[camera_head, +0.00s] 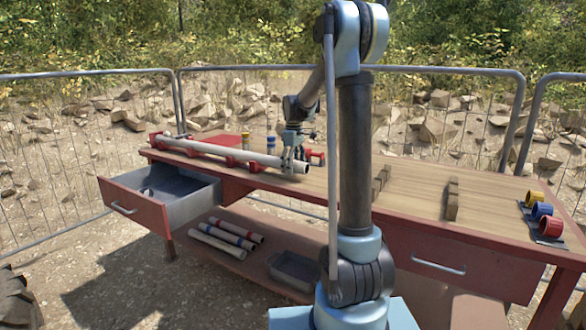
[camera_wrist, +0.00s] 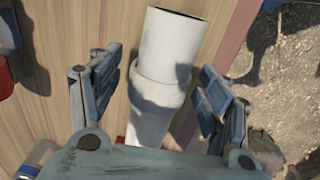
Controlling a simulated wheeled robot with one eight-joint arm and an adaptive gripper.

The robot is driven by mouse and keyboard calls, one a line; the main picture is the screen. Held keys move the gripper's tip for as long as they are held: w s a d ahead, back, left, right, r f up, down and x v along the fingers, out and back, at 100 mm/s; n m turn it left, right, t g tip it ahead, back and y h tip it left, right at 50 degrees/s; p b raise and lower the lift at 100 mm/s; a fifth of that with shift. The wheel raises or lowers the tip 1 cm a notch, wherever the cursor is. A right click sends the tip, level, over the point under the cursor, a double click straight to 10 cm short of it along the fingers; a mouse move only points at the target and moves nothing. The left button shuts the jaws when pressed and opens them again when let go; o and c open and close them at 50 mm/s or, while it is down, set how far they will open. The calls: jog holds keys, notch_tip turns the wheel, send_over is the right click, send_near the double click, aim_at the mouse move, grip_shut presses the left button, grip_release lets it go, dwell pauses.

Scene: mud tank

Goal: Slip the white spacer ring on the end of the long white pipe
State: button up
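The long white pipe (camera_head: 215,150) lies in red holders along the back left of the workbench. Its open end shows at the top of the wrist view (camera_wrist: 178,35). A wider white band, which looks like the spacer ring (camera_wrist: 158,94), sits around the pipe a short way back from that end. My gripper (camera_wrist: 165,98) is open, with one finger on each side of the band and a visible gap to each. In the head view my gripper (camera_head: 293,158) is at the pipe's right end; the ring cannot be made out there.
An open drawer (camera_head: 183,198) juts out at the front left. Several pipes (camera_head: 226,234) and a grey tray (camera_head: 293,270) lie on the lower shelf. Wooden blocks (camera_head: 452,199) and coloured rings (camera_head: 543,211) stand to the right. The bench's middle is mostly clear.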

jog(key=shift+r, duration=0.15)
notch_tip(320, 180, up, 11)
jog(key=shift+r, duration=0.15)
jog(key=shift+s+d+r, duration=0.1)
jog(key=shift+s+r, duration=0.05)
jog(key=s+d+f+m, duration=0.1)
jog(key=s+d+m, duration=0.2)
jog(key=s, duration=0.9)
jog(key=s+d+f+m+t, duration=0.1)
jog(key=s+d+f+m, duration=0.1)
jog(key=s+f, duration=0.8)
jog(key=s+d+f+m+t, duration=0.1)
jog(key=s+d+f+m, duration=0.2)
jog(key=s+f, duration=0.7)
jog(key=s+m, duration=0.2)
jog(key=s, duration=0.6)
jog(key=shift+s+f+m, duration=0.3)
jog(key=shift+s+f, duration=0.05)
